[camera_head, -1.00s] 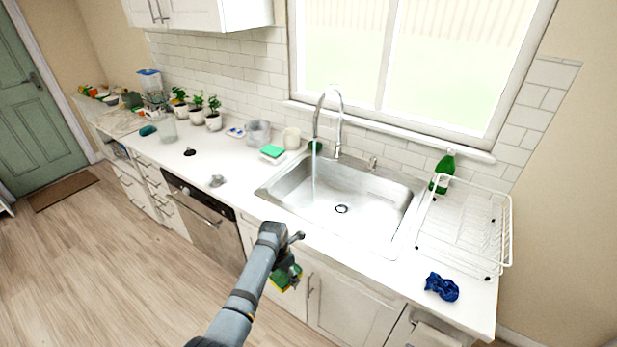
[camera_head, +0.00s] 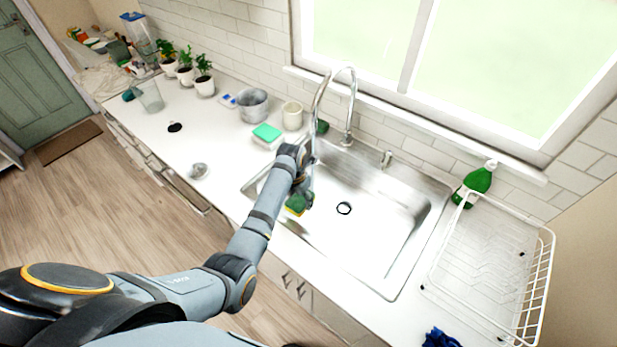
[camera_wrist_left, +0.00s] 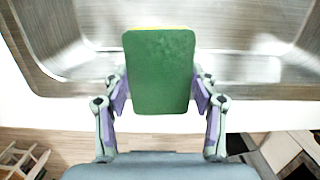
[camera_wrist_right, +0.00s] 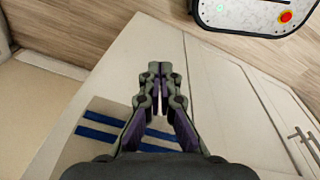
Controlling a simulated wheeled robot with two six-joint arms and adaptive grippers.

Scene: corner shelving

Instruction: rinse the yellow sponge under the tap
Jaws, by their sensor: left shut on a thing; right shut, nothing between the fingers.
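My left gripper (camera_head: 302,187) is shut on the yellow sponge (camera_head: 295,205), which has a green scouring side. In the left wrist view the sponge (camera_wrist_left: 160,72) stands between the two fingers, green face to the camera, with a thin yellow edge on top. It is over the near left part of the steel sink (camera_head: 385,225). The tap (camera_head: 350,110) arches above, and a thin water stream (camera_head: 312,172) runs down close beside the gripper. I cannot tell whether water touches the sponge. My right gripper (camera_wrist_right: 160,88) is shut and empty, in front of pale cabinet fronts.
Left of the sink stand a green-topped sponge block (camera_head: 266,133), a cream cup (camera_head: 292,115) and a grey tub (camera_head: 253,105). A green bottle (camera_head: 475,185) and a white dish rack (camera_head: 535,290) stand at the right. A blue cloth (camera_head: 440,338) lies in front of the rack.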

